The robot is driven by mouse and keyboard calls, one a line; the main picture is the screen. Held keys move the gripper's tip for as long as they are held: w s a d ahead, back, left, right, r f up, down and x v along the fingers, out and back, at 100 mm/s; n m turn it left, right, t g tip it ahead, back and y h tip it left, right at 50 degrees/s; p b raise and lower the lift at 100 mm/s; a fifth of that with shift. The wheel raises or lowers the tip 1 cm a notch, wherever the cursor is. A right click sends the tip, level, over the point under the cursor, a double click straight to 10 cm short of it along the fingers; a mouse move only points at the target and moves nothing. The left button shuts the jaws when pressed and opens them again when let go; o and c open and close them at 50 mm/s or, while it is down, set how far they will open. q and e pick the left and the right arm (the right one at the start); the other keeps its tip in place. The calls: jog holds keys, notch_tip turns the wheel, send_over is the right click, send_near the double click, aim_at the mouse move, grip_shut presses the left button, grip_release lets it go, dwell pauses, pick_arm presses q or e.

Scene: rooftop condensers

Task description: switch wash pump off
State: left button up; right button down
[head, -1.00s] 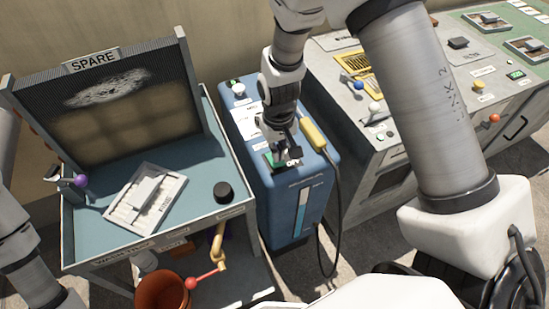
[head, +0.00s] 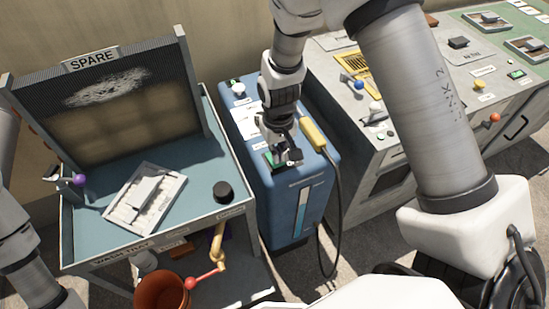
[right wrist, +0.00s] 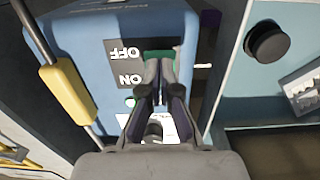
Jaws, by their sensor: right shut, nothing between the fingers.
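The blue pump unit (head: 297,205) stands between the wash table and the grey console. In the right wrist view its top (right wrist: 85,40) carries a black OFF label (right wrist: 124,51) and a black ON label (right wrist: 130,80). A green switch part (right wrist: 158,56) shows beside the OFF label, at my fingertips. My right gripper (right wrist: 160,65) is shut and empty, its fingertips at the green part; I cannot tell whether they touch it. The gripper also shows over the unit's top in the head view (head: 287,158). The fingers hide part of the switch. My left gripper is not in view.
A yellow-handled wand (head: 313,134) with a black hose is on the unit's right side. An orange bucket (head: 162,292) stands below. The grey console (head: 400,150) is at right.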

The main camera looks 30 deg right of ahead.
jog(key=shift+f+b, duration=0.35)
jog(key=shift+f, duration=0.4)
dwell(0.3)
notch_tip(320, 180, up, 7)
jog(key=p, duration=0.7)
jog(key=shift+r, duration=0.1)
jog(key=s+d+f, duration=0.1)
jog(key=s+f, duration=0.7)
jog(key=s, duration=0.3)
jog(key=s+f, duration=0.8)
jog(key=s, duration=0.3)
jog(key=shift+d, duration=0.4)
